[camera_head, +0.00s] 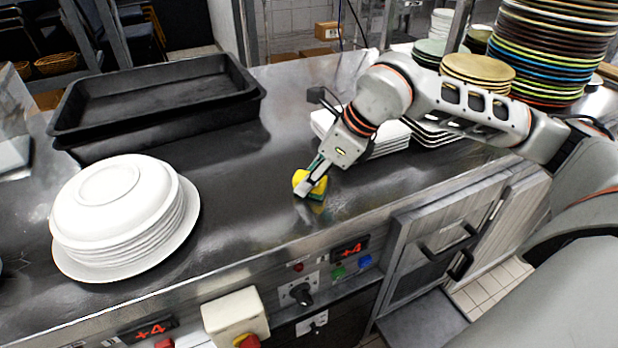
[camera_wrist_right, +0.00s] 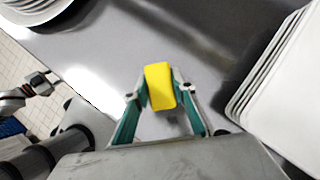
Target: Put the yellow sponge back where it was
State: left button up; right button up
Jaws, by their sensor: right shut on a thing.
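The yellow sponge (camera_head: 310,183) is at my right gripper on the steel counter, near its front edge in the head view. In the right wrist view the yellow sponge (camera_wrist_right: 160,86) sits between the two fingertips. My right gripper (camera_wrist_right: 160,95) is shut on it, with one finger on each side. In the head view my right gripper (camera_head: 312,182) reaches down to the counter and partly covers the sponge. I cannot tell if the sponge touches the counter or is just above it.
Stacked white plates and bowls (camera_head: 112,215) stand at the left. Black trays (camera_head: 160,100) lie behind them. White square plates (camera_head: 385,137) stand close beyond my gripper. Tall stacks of coloured plates (camera_head: 550,50) stand at the back right. The counter between gripper and bowls is clear.

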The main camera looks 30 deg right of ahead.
jog(key=shift+f, duration=0.15)
jog(key=o, duration=1)
jog(key=shift+c, duration=0.2)
